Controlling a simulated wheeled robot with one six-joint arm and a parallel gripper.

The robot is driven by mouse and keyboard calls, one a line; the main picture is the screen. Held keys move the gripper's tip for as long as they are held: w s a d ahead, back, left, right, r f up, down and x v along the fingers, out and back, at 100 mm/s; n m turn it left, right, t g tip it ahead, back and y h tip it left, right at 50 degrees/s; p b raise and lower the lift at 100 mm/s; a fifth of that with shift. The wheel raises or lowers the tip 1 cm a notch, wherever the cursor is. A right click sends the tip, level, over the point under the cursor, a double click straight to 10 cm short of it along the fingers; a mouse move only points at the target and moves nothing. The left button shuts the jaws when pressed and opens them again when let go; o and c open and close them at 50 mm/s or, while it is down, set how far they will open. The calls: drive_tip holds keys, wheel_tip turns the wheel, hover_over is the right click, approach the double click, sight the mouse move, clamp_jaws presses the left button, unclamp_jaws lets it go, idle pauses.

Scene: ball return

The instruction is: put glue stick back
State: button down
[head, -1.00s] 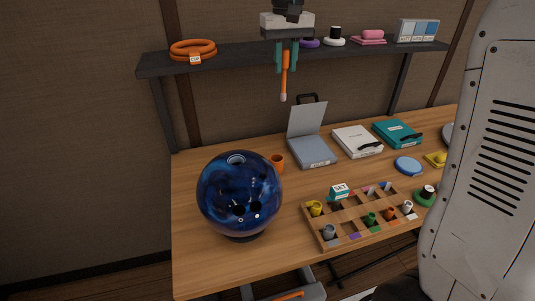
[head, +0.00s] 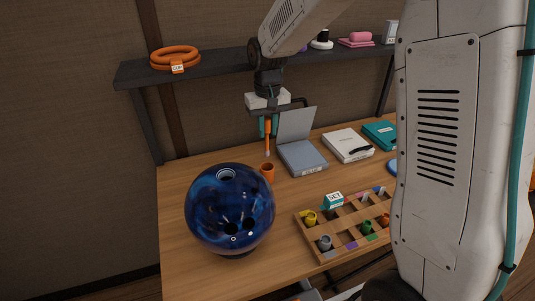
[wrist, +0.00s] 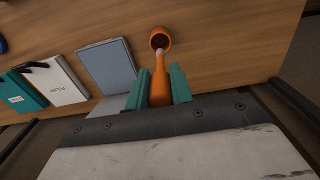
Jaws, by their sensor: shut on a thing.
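An orange glue stick (head: 267,134) with a pale tip hangs tip-down from my gripper (head: 268,126). In the wrist view the teal fingers (wrist: 162,88) are shut on the orange glue stick (wrist: 158,76). A small orange cup (head: 267,171) stands on the wooden table, just behind the blue bowling ball. The stick's tip is just above the cup in the head view. In the wrist view the tip overlaps the near rim of the orange cup (wrist: 160,40); I cannot tell whether it is inside.
A blue bowling ball (head: 229,209) stands left of and in front of the cup. An open grey box (head: 302,158) is close on the right. A wooden tray (head: 313,245) of small cups is at the front right. A dark shelf (head: 212,66) with orange rings (head: 174,55) is above.

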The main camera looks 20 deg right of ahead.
sight(268, 154)
wheel_tip(268, 154, down, 10)
drive_tip(key=shift+r, duration=0.25)
drive_tip(key=shift+f, duration=0.1)
drive_tip(key=c, duration=1.2)
unclamp_jaws()
drive_tip(key=shift+c, duration=0.2)
